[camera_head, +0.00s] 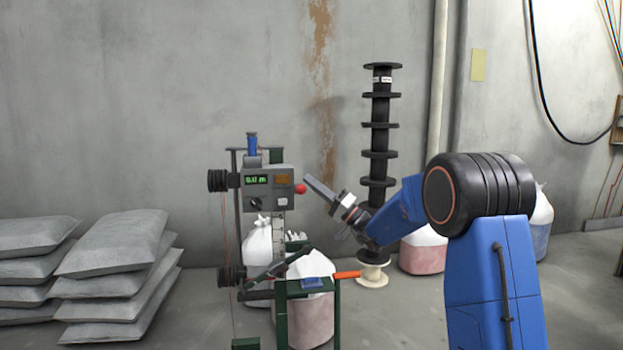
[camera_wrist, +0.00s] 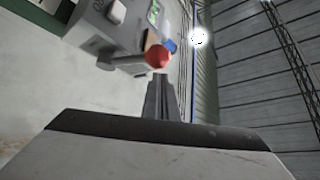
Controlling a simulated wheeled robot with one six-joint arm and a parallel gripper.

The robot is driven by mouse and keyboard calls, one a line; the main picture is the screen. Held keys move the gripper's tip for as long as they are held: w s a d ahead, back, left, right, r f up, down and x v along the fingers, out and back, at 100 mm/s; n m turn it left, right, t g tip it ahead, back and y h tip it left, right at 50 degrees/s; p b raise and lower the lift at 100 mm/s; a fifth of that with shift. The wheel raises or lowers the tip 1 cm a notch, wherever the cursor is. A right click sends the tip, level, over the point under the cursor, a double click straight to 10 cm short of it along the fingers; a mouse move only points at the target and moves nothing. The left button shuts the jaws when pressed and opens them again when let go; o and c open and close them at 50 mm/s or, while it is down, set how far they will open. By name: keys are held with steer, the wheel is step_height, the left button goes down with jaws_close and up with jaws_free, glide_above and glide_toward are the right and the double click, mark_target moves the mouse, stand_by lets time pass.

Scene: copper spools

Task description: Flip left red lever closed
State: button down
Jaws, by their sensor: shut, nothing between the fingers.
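A grey machine box (camera_head: 268,189) with a green display stands on a dark frame. A round red knob (camera_head: 300,188) sticks out at its right side; it also shows in the wrist view (camera_wrist: 157,57). An orange-red handle (camera_head: 347,275) lies roughly level lower down, at the right of the green stand. I cannot tell which of these is the left red lever. My gripper (camera_head: 308,181) is shut and empty, pointing up and left, with its tip close to the red knob. In the wrist view my fingers (camera_wrist: 161,88) reach just below the knob; contact is unclear.
A black stack of spools (camera_head: 380,125) stands behind my arm, with a cream spool (camera_head: 373,274) on the floor. Grey sacks (camera_head: 115,250) are piled at the left. White bags (camera_head: 258,243) sit behind the machine frame. The space above the machine is clear.

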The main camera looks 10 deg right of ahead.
steer(key=shift+s+f, duration=0.3)
steer(key=shift+f, duration=0.5)
steer(key=shift+f, duration=0.1)
steer(key=d+f, duration=0.3)
steer(key=d, duration=0.6)
steer(key=shift+s+f, duration=0.2)
steer(key=shift+f, duration=0.05)
stand_by(0.4)
